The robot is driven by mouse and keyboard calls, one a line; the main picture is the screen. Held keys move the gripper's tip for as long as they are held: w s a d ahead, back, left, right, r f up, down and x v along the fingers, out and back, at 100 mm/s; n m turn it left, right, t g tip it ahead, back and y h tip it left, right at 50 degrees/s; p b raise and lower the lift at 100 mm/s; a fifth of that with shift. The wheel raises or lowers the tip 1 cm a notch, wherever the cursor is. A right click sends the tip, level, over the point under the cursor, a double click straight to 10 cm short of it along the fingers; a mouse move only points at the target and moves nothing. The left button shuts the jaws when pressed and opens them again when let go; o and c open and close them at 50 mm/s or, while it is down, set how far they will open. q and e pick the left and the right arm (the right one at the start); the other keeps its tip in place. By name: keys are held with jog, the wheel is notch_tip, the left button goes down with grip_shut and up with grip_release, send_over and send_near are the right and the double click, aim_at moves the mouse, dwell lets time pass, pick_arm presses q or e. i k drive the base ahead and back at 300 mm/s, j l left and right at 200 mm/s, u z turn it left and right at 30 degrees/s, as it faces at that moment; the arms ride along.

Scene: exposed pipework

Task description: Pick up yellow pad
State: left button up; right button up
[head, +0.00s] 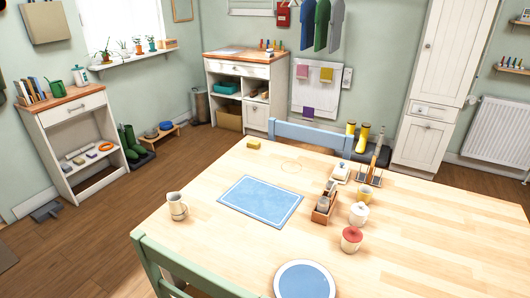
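A small yellow square pad (326,75) shows on the white board (308,100) on the back wall, below the hanging clothes. A pink pad (302,72) is to its left and a purple pad (307,112) is lower down. Another small yellow block (254,144) lies flat near the far left edge of the wooden table (220,230); I cannot tell whether it is a pad or a sponge. Neither of my grippers is in view.
On the table are a blue mat (260,201), a cream jug (177,206), a red-lidded jar (351,239) and a wooden caddy (324,206). A blue chair (310,135) and a green chair (190,268) stand at it. Wooden floor (105,225) is open on the left.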

aim_at(253, 144)
jog(key=u, duration=0.35)
jog(key=i+j+u, duration=0.3)
jog(key=j, duration=0.35)
jog(key=i+j+u, duration=0.3)
jog(key=j, duration=0.3)
jog(key=i+j+u, duration=0.3)
jog(key=i+j, duration=0.25)
jog(key=i, duration=0.2)
jog(key=i+j, duration=0.25)
jog(key=i, duration=0.2)
jog(key=i+j+u, duration=0.1)
jog(key=i+j, duration=0.15)
jog(key=i, duration=0.25)
jog(key=i+l+z, duration=0.25)
jog(key=i+z, duration=0.25)
jog(key=i+l+z, duration=0.15)
jog(key=i+z, duration=0.15)
jog(key=z, duration=0.2)
jog(key=i+z, duration=0.5)
jog(key=i+j+z, duration=0.25)
jog(key=z, duration=0.25)
jog(key=i, duration=0.05)
